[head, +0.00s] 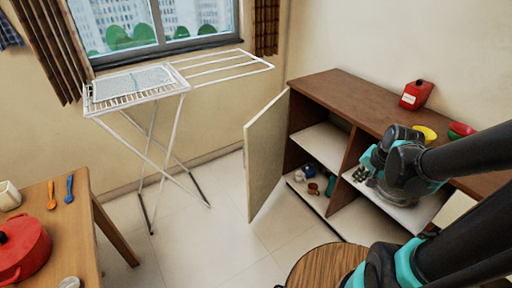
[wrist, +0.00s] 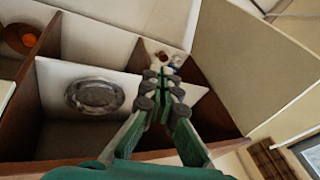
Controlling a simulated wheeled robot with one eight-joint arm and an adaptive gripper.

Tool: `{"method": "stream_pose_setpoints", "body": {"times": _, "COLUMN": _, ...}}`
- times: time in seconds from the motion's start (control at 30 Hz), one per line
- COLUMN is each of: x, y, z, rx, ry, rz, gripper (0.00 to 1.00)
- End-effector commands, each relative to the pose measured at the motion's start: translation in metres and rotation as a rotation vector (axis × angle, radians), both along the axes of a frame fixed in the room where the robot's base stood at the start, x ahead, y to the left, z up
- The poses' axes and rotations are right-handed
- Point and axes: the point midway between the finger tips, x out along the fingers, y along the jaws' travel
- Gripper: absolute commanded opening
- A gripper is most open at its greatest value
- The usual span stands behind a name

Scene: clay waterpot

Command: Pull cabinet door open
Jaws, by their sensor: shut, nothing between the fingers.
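The cabinet (head: 350,95) is brown wood with open shelf bays at the right of the head view. Its cream door (head: 265,155) stands swung wide out from the left end, showing the shelves inside. The door also shows in the wrist view (wrist: 250,60) as a large pale panel at the right, apart from my fingers. My gripper (head: 368,168) is in front of the cabinet's middle divider, right of the door. In the wrist view, its fingers (wrist: 165,85) are shut and empty, pointing towards the shelves. No door handle can be made out.
Small cups (head: 313,188) sit in the left bay. A glass dish (wrist: 94,95) rests on another shelf. A red canister (head: 416,94) and bowls (head: 424,133) stand on top. A round wooden stool (head: 325,265) is below my arm. A drying rack (head: 165,120) stands left; floor between is clear.

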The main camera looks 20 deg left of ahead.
Motion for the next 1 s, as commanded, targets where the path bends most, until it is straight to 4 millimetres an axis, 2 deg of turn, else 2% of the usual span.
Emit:
{"method": "stream_pose_setpoints", "body": {"times": 0.17, "x": 0.023, "y": 0.027, "z": 0.002, "rx": 0.1, "ry": 0.034, "rz": -0.099, "gripper": 0.0}}
{"method": "stream_pose_setpoints", "body": {"times": 0.27, "x": 0.041, "y": 0.049, "z": 0.002, "rx": 0.181, "ry": 0.07, "rz": -0.183, "gripper": 0.0}}
{"method": "stream_pose_setpoints", "body": {"times": 0.4, "x": 0.068, "y": 0.088, "z": 0.001, "rx": 0.312, "ry": 0.143, "rz": -0.319, "gripper": 0.0}}
{"method": "stream_pose_setpoints", "body": {"times": 0.7, "x": 0.115, "y": 0.177, "z": -0.013, "rx": 0.563, "ry": 0.36, "rz": -0.616, "gripper": 0.0}}
{"method": "stream_pose_setpoints", "body": {"times": 1.0, "x": 0.142, "y": 0.268, "z": -0.039, "rx": 0.745, "ry": 0.634, "rz": -0.906, "gripper": 0.0}}
